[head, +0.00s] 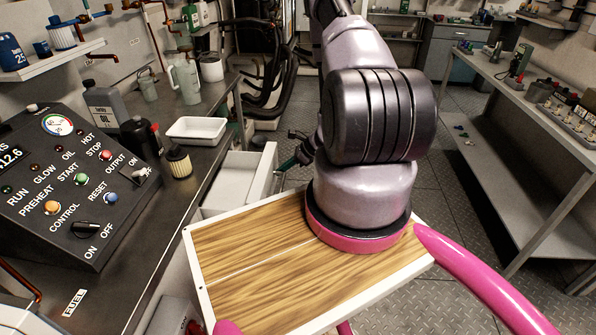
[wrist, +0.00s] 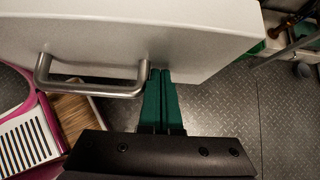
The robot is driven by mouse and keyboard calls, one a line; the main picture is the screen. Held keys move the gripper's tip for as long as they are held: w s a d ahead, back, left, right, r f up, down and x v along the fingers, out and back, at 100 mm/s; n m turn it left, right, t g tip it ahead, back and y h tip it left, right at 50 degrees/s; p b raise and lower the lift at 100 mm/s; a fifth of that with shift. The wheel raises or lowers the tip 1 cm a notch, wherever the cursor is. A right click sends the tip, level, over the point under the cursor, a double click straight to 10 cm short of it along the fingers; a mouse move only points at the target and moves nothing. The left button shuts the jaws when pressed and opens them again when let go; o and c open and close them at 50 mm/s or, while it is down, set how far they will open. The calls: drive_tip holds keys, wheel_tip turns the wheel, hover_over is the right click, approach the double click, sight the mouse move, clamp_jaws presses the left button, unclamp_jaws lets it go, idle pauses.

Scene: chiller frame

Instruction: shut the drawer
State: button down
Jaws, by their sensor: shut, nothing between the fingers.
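The white drawer (head: 264,172) stands open, pulled out from under the left counter in the head view. In the wrist view its white front (wrist: 150,35) fills the top, with a metal bar handle (wrist: 95,89) on it. My gripper (wrist: 162,72) has its green fingers together with nothing between them. The fingertips are at the drawer front, just beside the right end of the handle; I cannot tell whether they touch it. In the head view my gripper (head: 280,170) is at the drawer's front face, partly hidden by my arm.
The left counter holds a control panel (head: 75,180), a white tray (head: 196,130), a filter (head: 179,162) and bottles. A grey workbench (head: 530,110) stands at the right. Metal plate floor (head: 440,215) lies open between them.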

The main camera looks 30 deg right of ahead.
drive_tip(key=w+a, duration=0.3)
drive_tip(key=a, duration=0.1)
drive_tip(key=w+a, duration=0.3)
drive_tip(key=a, duration=0.2)
drive_tip(key=w+a, duration=0.3)
drive_tip(key=a, duration=0.1)
drive_tip(key=shift+a, duration=0.3)
drive_tip(key=shift+w+a, duration=0.15)
drive_tip(key=shift+w, duration=0.05)
drive_tip(key=shift+a+r, duration=0.15)
